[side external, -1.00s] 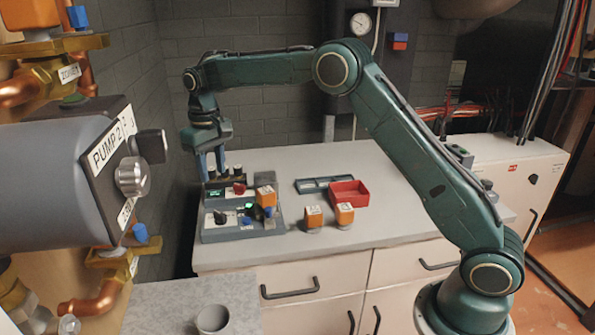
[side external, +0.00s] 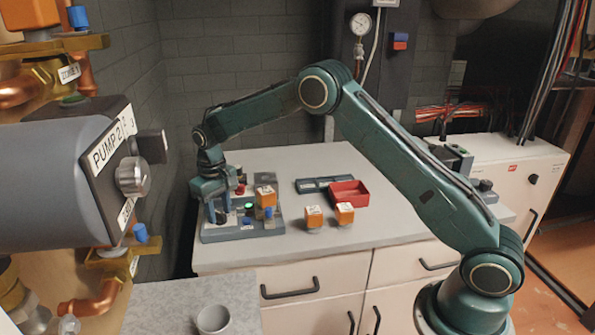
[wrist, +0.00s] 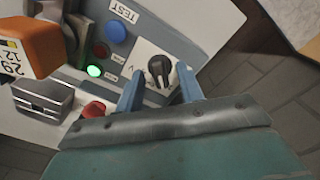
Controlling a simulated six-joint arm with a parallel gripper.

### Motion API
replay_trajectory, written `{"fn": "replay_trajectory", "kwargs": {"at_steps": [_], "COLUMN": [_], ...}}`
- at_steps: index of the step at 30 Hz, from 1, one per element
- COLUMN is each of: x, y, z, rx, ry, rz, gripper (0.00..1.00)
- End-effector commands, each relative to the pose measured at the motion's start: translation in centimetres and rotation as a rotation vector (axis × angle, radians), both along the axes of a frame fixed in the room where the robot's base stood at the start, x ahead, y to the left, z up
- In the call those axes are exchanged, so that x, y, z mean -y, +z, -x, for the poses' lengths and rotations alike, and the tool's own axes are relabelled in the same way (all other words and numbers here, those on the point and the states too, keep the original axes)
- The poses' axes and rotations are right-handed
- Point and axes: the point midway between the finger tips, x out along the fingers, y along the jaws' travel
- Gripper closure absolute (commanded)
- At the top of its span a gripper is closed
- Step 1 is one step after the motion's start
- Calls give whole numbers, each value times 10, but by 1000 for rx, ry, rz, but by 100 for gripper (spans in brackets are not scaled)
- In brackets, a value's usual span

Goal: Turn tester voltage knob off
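The tester (side external: 245,231) is a grey panel unit at the left end of the counter. In the wrist view its voltage knob (wrist: 160,68) is black with a white pointer line, on a white plate marked V. My gripper (wrist: 160,84) is open, with one blue finger on each side of the knob. I cannot tell whether the fingers touch it. In the side view my gripper (side external: 217,213) is low over the tester's left part and hides the knob.
Near the knob are a lit green light (wrist: 95,71), a blue TEST button (wrist: 116,32) and a red knob (wrist: 94,109). An orange block (side external: 266,193) stands on the tester. Two orange-topped pieces (side external: 314,215) and a red tray (side external: 348,193) are to the right.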

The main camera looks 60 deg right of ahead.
Motion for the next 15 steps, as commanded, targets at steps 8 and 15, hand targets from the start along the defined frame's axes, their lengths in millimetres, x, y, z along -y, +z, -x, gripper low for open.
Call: {"fn": "replay_trajectory", "kwargs": {"at_steps": [8, 15], "x": [0, 0], "y": [-3, -3], "z": [0, 0], "rx": [0, 0], "ry": [0, 0], "rz": [0, 0], "gripper": [63, 96]}}
